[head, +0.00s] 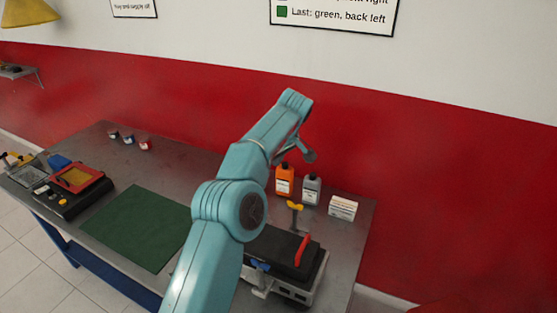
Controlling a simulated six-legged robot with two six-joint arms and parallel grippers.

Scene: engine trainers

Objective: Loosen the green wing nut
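An engine trainer (308,291) with a black top stands at the right end of the bench, partly hidden behind my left arm. A yellow wing-shaped piece (294,206) stands up at its back, a red bar-like piece (303,250) is at its right and a small blue piece (260,265) is at its front. I cannot see a green wing nut; my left arm covers the trainer's back left. My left gripper (308,153) is raised above the back of the bench, small and dark, apart from the trainer. Its opening cannot be made out. My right gripper is out of view.
An orange bottle (284,181), a grey bottle (311,190) and a white box (343,208) stand behind the trainer. A green mat (135,227) lies clear mid-bench. A black device with a red frame (77,178) and small jars (129,138) are further left. A wall sign (335,14) reads "Last: green, back left".

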